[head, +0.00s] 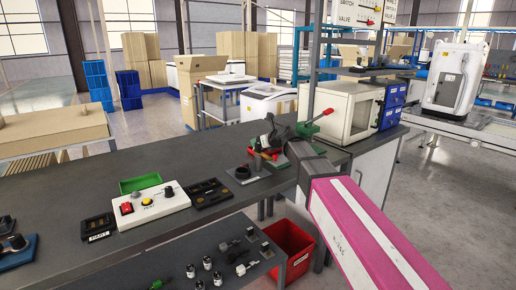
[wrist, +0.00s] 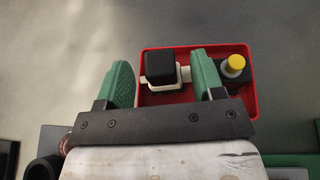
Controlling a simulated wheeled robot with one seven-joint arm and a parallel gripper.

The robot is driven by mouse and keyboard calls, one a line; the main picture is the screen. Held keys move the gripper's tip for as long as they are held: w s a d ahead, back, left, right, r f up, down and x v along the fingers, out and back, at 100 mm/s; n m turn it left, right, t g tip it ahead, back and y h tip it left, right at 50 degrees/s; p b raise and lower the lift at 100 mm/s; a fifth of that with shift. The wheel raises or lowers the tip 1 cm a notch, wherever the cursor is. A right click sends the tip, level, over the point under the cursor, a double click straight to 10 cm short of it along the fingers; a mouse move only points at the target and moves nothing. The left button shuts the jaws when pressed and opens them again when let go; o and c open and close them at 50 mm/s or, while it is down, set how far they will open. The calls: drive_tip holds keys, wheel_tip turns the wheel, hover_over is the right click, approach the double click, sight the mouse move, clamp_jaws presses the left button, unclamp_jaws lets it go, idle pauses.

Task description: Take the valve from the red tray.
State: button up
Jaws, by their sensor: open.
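The red tray (wrist: 190,48) lies under my gripper in the wrist view. It holds two parts. One has a black block top (wrist: 160,66) on a white body and sits between my gripper's green fingers. The other has a round yellow top (wrist: 234,65) on a dark body and sits right of the right finger. I cannot tell from their looks which is the valve. My gripper (wrist: 162,62) is open, its left finger apart from the black-topped part and its right finger over the tray between the two parts. In the head view my arm largely hides this spot.
A white control box (head: 150,204) with a red button and a green tray (head: 140,183) stand left on the dark bench (head: 100,172). A white cabinet (head: 342,112) and blue drawers (head: 392,100) stand behind my arm. A red bin (head: 288,245) is below.

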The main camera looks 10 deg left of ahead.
drive_tip(key=shift+x, duration=1)
drive_tip(key=c, duration=0.9)
drive_tip(key=shift+o, duration=0.2)
drive_tip(key=shift+r, duration=0.2)
